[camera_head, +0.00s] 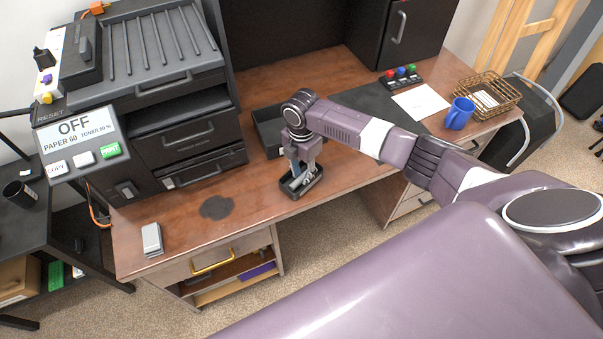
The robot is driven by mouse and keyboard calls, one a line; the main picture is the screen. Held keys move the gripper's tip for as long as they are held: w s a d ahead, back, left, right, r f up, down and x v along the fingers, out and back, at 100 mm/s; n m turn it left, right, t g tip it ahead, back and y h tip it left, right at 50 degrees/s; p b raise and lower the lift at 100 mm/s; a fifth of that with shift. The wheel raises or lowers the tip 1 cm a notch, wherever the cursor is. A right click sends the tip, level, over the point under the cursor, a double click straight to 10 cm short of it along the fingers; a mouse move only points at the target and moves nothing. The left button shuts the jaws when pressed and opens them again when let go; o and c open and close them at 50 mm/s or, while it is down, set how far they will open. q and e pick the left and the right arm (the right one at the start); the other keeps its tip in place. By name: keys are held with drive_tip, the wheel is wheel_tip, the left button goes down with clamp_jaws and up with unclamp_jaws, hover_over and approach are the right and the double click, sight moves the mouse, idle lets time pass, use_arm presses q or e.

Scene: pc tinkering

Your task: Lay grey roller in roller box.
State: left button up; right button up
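My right gripper (297,178) points down at a small black open tray (317,183) near the front edge of the desk, which may be the roller box. Its fingertips are at or just inside the tray. Something light grey shows at the fingers, too small to tell whether it is the grey roller or part of the gripper. Whether the fingers are open or shut is unclear. My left gripper is not in view.
A larger dark open bin (264,122) stands behind the gripper. A black printer (165,85) fills the desk's left side. A grey block (152,240) lies at front left, near a dark round patch (216,207). A blue mug (459,113) and wire basket (505,97) stand right.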

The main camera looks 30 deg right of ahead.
wheel_tip(320, 180, up, 12)
drive_tip(key=shift+f, duration=0.2)
idle(0.5)
